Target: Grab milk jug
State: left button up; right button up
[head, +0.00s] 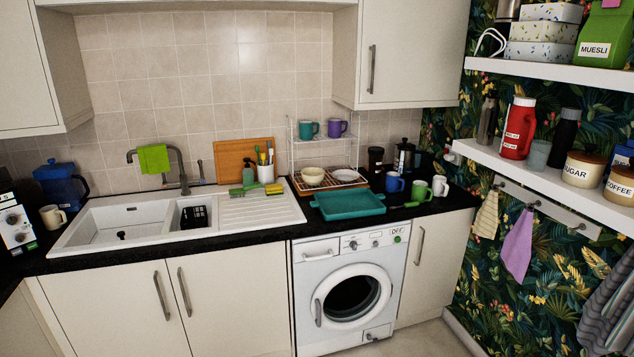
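No item here is clearly marked as a milk jug. A red jug-like container (517,128) with a side handle and white labels stands upright on the lower right wall shelf; its labels are too small to read surely. A blue lidded jug (62,187) stands on the counter at the far left. A small white cup or jug (440,186) stands at the right end of the counter, beside a green mug (419,190). Neither of my grippers is in view.
The lower shelf (545,180) also holds dark bottles, a grey cup (538,154) and a sugar jar (582,168). Below it hang cloths (517,245). The counter bears a sink (125,222), teal tray (347,204) and dish rack. A washing machine (350,290) stands below.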

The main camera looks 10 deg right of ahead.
aim_at(440, 188)
jog(key=i+l+z, duration=0.1)
jog(key=i+z, duration=0.25)
jog(key=i, duration=0.35)
jog(key=i+z, duration=0.3)
jog(key=i, duration=0.35)
